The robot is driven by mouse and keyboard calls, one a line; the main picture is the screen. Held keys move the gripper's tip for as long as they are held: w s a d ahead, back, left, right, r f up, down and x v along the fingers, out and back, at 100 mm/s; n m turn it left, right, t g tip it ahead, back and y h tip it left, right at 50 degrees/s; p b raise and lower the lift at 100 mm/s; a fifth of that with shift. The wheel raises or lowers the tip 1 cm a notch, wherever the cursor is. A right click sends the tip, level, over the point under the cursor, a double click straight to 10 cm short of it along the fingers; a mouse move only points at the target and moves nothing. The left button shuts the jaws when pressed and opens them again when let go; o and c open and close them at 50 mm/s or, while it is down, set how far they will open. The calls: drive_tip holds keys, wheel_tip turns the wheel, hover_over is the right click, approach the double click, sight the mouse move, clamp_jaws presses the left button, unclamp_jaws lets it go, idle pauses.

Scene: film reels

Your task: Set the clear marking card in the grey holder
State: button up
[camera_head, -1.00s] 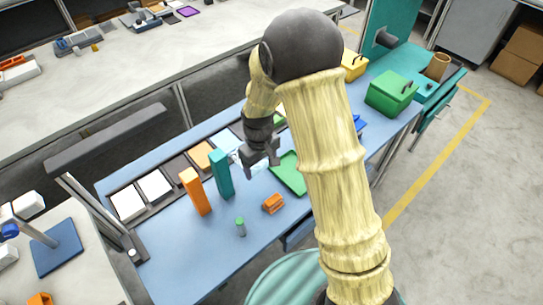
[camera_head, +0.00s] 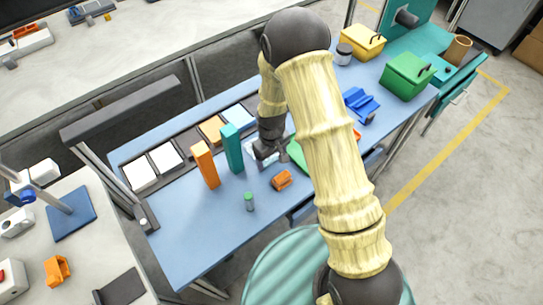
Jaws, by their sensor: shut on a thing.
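My gripper (camera_head: 266,156) is at the middle of the blue table, pointing down, just right of a tall teal block. It is shut on a pale, see-through piece (camera_head: 256,160), which looks like the clear marking card. Only a faint part of the card shows around the dark fingers, so its tilt and any contact below cannot be told. I cannot pick out the grey holder with certainty; the gripper and arm hide part of the table there.
The teal block (camera_head: 232,148) and an orange block (camera_head: 205,165) stand close on the left. A small orange piece (camera_head: 282,180) and a green-capped vial (camera_head: 249,202) are in front. A green tray (camera_head: 296,153) is partly behind my arm. The front-left table (camera_head: 195,225) is clear.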

drive_tip(key=shift+s+a, duration=0.1)
drive_tip(key=shift+s, duration=0.1)
drive_tip(key=shift+f, duration=0.1)
drive_tip(key=o, duration=1)
drive_tip(key=shift+w, duration=0.1)
wheel_tip(320, 180, up, 12)
drive_tip(key=shift+r+b, duration=0.15)
drive_tip(key=shift+b, duration=0.5)
